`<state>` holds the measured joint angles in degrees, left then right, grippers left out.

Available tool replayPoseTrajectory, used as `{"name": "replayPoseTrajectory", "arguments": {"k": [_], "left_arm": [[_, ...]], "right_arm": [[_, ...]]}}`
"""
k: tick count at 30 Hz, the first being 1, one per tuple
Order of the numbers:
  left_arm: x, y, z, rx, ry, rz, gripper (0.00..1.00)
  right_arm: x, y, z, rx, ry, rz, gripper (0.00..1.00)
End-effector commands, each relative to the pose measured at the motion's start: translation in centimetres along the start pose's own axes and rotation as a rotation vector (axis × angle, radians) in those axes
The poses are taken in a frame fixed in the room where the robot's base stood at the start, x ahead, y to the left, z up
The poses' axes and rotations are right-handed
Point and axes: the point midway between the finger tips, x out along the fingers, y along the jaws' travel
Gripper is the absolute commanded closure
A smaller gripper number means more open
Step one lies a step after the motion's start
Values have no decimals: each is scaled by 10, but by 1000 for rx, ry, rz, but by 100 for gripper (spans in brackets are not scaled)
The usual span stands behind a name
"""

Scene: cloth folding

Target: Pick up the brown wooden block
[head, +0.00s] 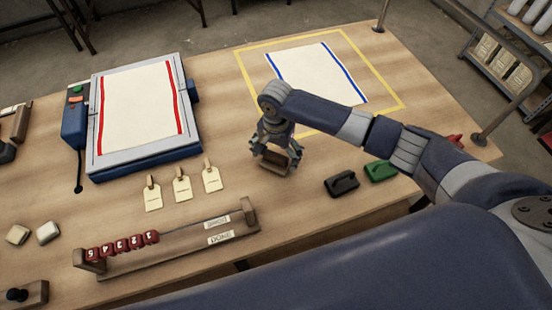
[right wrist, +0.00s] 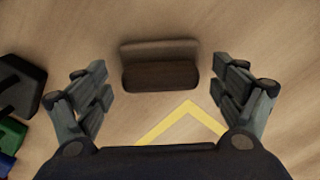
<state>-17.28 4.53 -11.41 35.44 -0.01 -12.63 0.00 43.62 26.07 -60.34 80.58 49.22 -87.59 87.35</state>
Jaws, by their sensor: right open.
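The brown wooden block (head: 275,161) is on the table below my right gripper (head: 276,154) in the head view. In the right wrist view, the block (right wrist: 160,72) lies between and slightly ahead of the fingers of my right gripper (right wrist: 161,84). The fingers are spread wide, one on each side, with a gap to the block on both sides. The gripper is open and empty. My left gripper is not in view.
A blue-framed press (head: 190,145) holds a red-striped cloth. A blue-striped cloth (head: 315,75) lies inside a yellow outline. Black (head: 341,183) and green (head: 380,171) handled blocks are right of the gripper.

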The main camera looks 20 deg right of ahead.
Motion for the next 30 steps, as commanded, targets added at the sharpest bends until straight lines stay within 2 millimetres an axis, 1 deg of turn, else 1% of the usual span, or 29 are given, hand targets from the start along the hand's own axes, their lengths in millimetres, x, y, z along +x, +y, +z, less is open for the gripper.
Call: {"name": "replayPoseTrajectory", "arguments": {"k": [6, 7, 8, 9, 11, 12, 14, 16, 17, 24, 26, 29, 30], "left_arm": [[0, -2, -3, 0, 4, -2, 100], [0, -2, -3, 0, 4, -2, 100], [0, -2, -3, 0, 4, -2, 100], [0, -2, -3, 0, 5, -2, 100], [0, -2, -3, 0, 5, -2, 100], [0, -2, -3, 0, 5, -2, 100], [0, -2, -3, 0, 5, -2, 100], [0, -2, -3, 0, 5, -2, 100], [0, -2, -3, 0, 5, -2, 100], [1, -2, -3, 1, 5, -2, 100], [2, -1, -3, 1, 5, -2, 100], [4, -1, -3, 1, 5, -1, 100], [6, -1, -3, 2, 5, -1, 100]], "right_arm": [[2, 0, 0, -1, 0, 0, 12], [2, 0, 0, -1, 0, 0, 14], [2, 0, 0, -1, 0, 0, 21], [2, 0, 0, -1, 0, 0, 30], [2, 0, 0, 0, 0, 0, 43], [2, 0, 0, 0, 0, 0, 52], [2, 0, 0, 0, 0, 0, 65], [2, 0, 0, 0, 0, 0, 65], [1, 0, 0, 0, 0, -1, 70], [-1, 0, 0, 0, 0, -2, 70], [-7, -1, -1, 0, 0, -2, 70], [-22, -1, -1, 0, 1, -4, 70], [-30, -1, -1, 0, 2, -5, 70]]}}
